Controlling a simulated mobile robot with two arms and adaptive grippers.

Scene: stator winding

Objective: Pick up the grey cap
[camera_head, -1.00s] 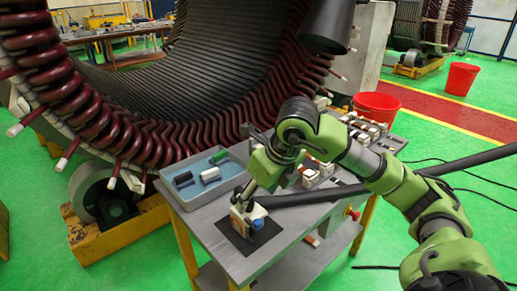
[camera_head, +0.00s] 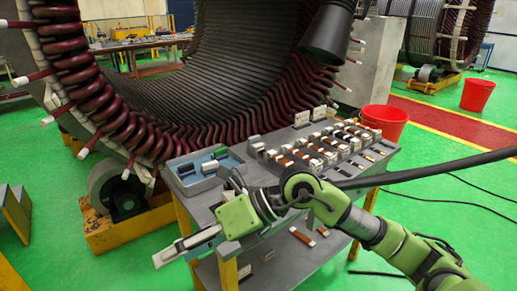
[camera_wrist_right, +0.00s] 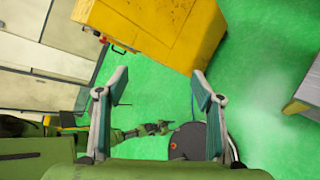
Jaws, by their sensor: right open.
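My right gripper (camera_head: 172,248) reaches left past the front left corner of the table and points left, away from the parts. In the right wrist view its two fingers (camera_wrist_right: 160,88) are spread wide with nothing between them, and green floor lies beyond. Several pale grey-white caps stand on the table, such as a pair at the back edge (camera_head: 302,118) and one near the tray (camera_head: 254,141). I cannot tell which one is the grey cap. My right arm hides the front part of the table top and the dark mat there. My left gripper is not seen.
A blue-grey tray (camera_head: 185,187) with dark, green and white rolls sits at the table's left. Rows of brown bars with pale ends (camera_head: 300,157) fill the right. The large stator (camera_head: 240,80) rises behind. A yellow box (camera_wrist_right: 150,30) shows in the wrist view.

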